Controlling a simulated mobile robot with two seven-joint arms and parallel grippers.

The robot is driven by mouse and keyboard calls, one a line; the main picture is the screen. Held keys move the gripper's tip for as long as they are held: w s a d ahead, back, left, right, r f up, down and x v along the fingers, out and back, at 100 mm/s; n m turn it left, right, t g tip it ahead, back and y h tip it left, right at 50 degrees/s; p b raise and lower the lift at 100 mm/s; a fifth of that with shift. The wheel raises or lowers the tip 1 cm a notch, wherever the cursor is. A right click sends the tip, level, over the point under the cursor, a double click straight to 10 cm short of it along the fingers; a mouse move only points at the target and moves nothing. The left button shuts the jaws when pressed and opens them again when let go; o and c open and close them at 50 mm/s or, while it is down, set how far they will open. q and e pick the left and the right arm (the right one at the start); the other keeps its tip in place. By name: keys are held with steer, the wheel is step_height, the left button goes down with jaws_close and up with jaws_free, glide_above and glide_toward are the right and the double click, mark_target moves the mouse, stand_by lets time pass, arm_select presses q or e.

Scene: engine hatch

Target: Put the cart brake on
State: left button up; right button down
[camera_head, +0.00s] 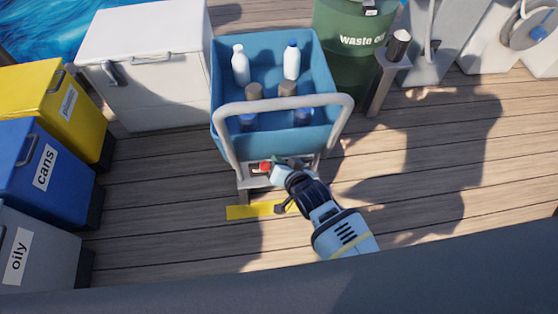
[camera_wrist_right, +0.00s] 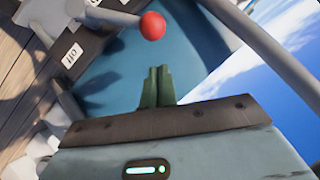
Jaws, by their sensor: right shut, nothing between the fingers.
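The blue cart (camera_head: 225,62) stands on the deck with a grey push handle (camera_head: 285,103) across its near side. A brake lever with a red ball knob (camera_head: 265,166) sits below the handle; the knob also shows in the right wrist view (camera_wrist_right: 152,26), on a short grey rod beside a white label (camera_wrist_right: 72,55) reading "off". My right gripper (camera_head: 277,166) is right beside the knob in the head view. In the wrist view its fingertips (camera_wrist_right: 158,72) are shut together, empty, and apart from the knob. My left gripper is not in view.
The cart holds several bottles, including a white one (camera_head: 240,65). A yellow strip (camera_head: 250,211) lies on the deck under the cart's front. A white chest (camera_head: 150,60), coloured bins (camera_head: 40,165) and a green waste oil drum (camera_head: 350,60) stand around. Deck at right is clear.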

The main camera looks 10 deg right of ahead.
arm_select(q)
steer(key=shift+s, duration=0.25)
